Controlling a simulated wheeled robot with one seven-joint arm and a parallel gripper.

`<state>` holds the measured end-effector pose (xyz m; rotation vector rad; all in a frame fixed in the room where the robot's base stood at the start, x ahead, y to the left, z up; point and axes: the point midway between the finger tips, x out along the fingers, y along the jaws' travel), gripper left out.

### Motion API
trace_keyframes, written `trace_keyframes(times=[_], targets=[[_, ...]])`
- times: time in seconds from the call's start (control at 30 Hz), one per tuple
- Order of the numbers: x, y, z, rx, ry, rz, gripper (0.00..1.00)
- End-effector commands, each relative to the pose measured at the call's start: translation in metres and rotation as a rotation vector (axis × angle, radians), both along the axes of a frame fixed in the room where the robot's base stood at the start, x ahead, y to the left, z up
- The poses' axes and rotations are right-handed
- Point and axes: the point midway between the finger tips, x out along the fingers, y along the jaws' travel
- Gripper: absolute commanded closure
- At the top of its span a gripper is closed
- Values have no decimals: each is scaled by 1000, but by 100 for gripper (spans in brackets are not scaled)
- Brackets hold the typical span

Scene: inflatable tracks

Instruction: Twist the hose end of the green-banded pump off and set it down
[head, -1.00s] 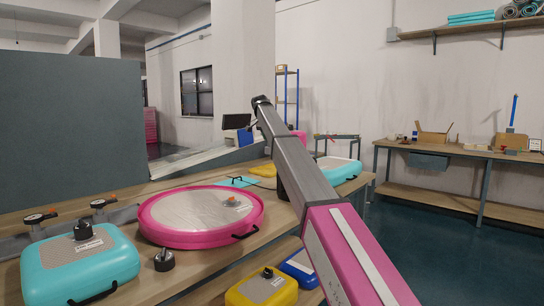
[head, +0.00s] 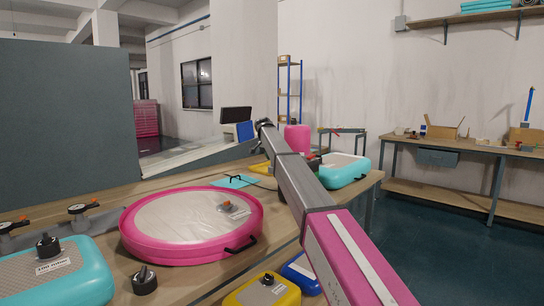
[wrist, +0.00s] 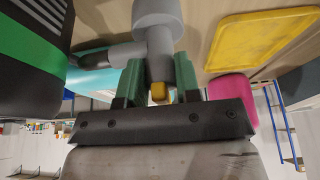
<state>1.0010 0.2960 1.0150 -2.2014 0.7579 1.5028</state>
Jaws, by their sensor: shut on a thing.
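In the wrist view, the green-banded pump (wrist: 28,42) is a dark body with a green band at the left edge, cut off by the frame. A grey hose end (wrist: 158,42) with a wider round part and a side branch toward a dark hose (wrist: 90,58) sits at the fingers. My gripper (wrist: 158,78) has green fingers, shut on the grey hose end. A small yellow-orange piece (wrist: 158,92) shows between the fingers. Whether the hose end is still joined to the pump cannot be told. In the head view, my arm hides most of this area.
A pink round inflatable (head: 190,253), a teal inflatable (head: 85,285) and another teal one (head: 345,172) lie on the bench. A pink cylinder (head: 297,138) stands behind my arm. A yellow tray (wrist: 258,30) shows in the wrist view. The floor at right is clear.

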Motion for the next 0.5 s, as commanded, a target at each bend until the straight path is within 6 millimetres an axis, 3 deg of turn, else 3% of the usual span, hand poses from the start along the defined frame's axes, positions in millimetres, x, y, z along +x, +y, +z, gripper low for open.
trace_keyframes(times=[0.5], targets=[[-1, 0, -47, -1, 1, 1, 95]])
